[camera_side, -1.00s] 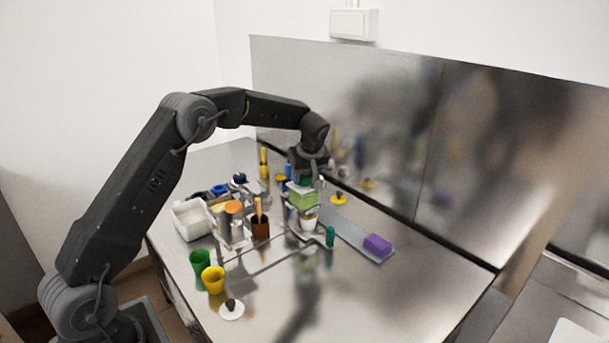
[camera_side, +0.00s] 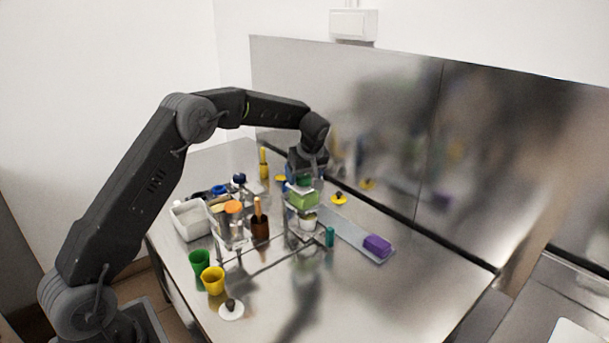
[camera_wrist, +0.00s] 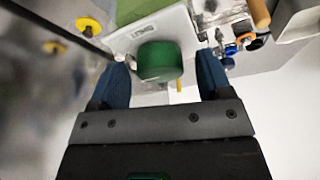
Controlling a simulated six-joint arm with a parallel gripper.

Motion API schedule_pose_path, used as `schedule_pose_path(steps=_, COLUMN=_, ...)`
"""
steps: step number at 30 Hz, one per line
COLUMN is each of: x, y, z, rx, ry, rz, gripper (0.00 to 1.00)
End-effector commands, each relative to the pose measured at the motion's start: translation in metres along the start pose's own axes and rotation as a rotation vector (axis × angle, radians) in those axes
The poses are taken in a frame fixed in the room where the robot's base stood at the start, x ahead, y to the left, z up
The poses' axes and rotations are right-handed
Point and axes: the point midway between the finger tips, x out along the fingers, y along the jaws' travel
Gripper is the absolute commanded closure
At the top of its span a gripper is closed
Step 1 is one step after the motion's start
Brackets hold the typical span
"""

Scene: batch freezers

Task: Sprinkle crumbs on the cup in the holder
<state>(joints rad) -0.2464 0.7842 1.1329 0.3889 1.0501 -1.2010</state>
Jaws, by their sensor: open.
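A white cup (camera_side: 307,222) sits in a clear holder (camera_side: 290,228) near the middle of the table. Above it is a green block-shaped unit (camera_side: 303,200) with a green round knob (camera_wrist: 160,61) on top. I take this unit for the crumb dispenser, but no crumbs can be made out. My gripper (camera_side: 304,180) is right over the unit, pointing down. In the wrist view my gripper (camera_wrist: 162,75) is open, its blue fingers on either side of the green knob with gaps visible. The cup is hidden in the wrist view.
A second stand with an orange top (camera_side: 233,207), a brown pot (camera_side: 260,228) and a white tub (camera_side: 190,220) are to the left. Green (camera_side: 200,262) and yellow (camera_side: 213,280) cups stand in front. A purple block (camera_side: 377,245) lies right. The front right table is clear.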

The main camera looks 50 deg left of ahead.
Motion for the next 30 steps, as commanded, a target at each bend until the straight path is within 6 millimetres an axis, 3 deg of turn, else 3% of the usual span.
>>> schedule_pose_path(steps=7, x=-0.024, y=0.001, z=0.0, rx=0.0, ry=0.001, rz=0.003, gripper=0.28)
schedule_pose_path(steps=21, x=-0.12, y=0.001, z=0.0, rx=0.0, ry=0.002, rz=0.003, gripper=0.28)
schedule_pose_path(steps=30, x=-0.139, y=0.0, z=0.0, rx=0.0, ry=0.0, rz=0.001, gripper=0.28)
